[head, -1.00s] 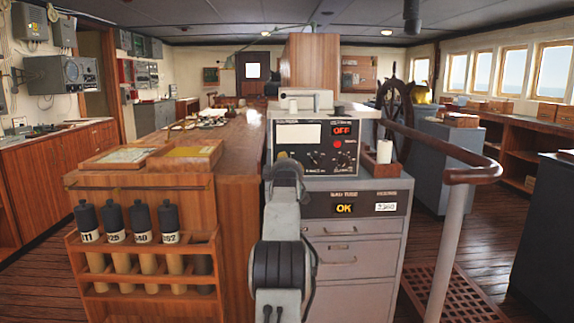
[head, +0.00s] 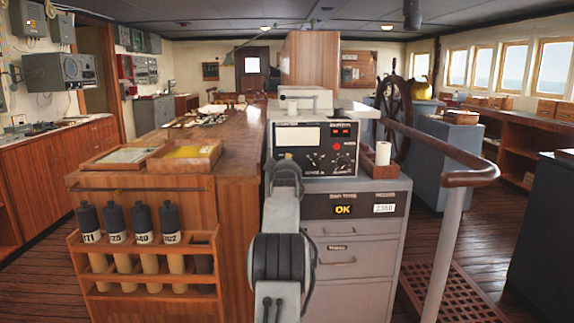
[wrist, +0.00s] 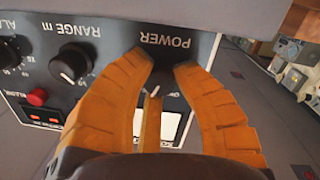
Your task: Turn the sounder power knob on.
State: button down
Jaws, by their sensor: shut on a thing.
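The sounder (head: 292,154) is a box with a dark front panel on top of a grey cabinet. In the wrist view its panel (wrist: 108,42) appears upside down, with a POWER label. The power knob (wrist: 160,80) is dark with a white pointer line, and sits between the orange fingers of my gripper (wrist: 160,66), which is shut on it. The sounder's small display (head: 341,132) shows two small red marks.
The range knob (wrist: 70,65) and a red button (wrist: 37,97) are beside the gripper on the same panel. A white paper roll (head: 383,153) stands right of the sounder. A curved wooden handrail (head: 470,177) is at right. A rack of several dark-capped tubes (head: 140,262) stands at left.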

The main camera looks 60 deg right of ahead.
jog(key=shift+w+r+m, duration=0.1)
jog(key=shift+r+m, duration=0.2)
jog(key=shift+m, duration=0.3)
jog(key=c, duration=1.2)
grip_release()
jog(key=shift+w, duration=0.1)
jog(key=shift+o, duration=1.3)
jog(key=shift+f, duration=0.2)
jog(key=v, duration=1.2)
jog(key=shift+r, duration=0.1)
